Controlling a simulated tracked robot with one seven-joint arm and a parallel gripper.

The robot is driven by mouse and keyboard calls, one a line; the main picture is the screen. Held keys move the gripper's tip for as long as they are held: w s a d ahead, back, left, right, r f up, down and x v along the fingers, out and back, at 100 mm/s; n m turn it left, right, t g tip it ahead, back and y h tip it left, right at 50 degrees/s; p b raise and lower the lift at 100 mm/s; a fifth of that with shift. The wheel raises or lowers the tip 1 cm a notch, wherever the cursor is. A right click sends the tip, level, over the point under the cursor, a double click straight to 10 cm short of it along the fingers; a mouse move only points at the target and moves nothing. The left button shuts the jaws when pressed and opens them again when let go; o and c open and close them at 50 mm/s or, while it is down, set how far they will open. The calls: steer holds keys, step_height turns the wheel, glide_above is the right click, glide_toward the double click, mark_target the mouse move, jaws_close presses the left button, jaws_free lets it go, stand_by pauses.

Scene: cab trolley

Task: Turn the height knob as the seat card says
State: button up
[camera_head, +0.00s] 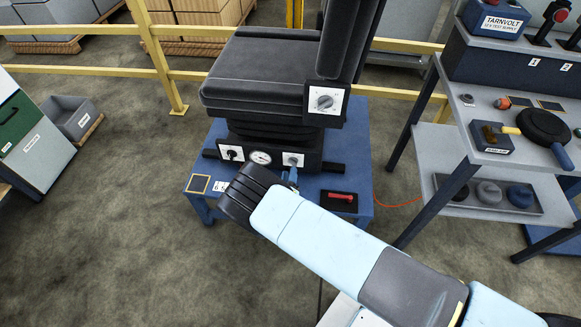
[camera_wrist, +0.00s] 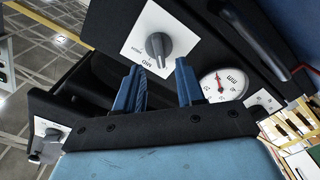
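The black seat (camera_head: 265,75) stands on a blue table, with a control panel at its base. A grey knob on a white plate (camera_head: 293,160) is at the panel's right. The same knob shows in the wrist view (camera_wrist: 158,48), its plate reading MID. A round mm gauge (camera_head: 260,157) is beside it and shows in the wrist view (camera_wrist: 222,86). Another knob (camera_head: 231,153) is at the panel's left. My gripper (camera_wrist: 158,70) is open, its blue fingertips just short of the grey knob, one to each side. I cannot pick out the seat card or tell which knob sets height.
Another knob (camera_head: 325,102) is on the seat's side. A red-handled item (camera_head: 342,196) lies on a dark pad, right of my gripper. A yellow-framed pad (camera_head: 198,183) lies on the table's left. A tool trolley (camera_head: 475,95) stands at right.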

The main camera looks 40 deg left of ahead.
mark_target(291, 164)
steer(key=shift+x, duration=2.2)
steer(key=shift+c, duration=0.4)
jaws_close()
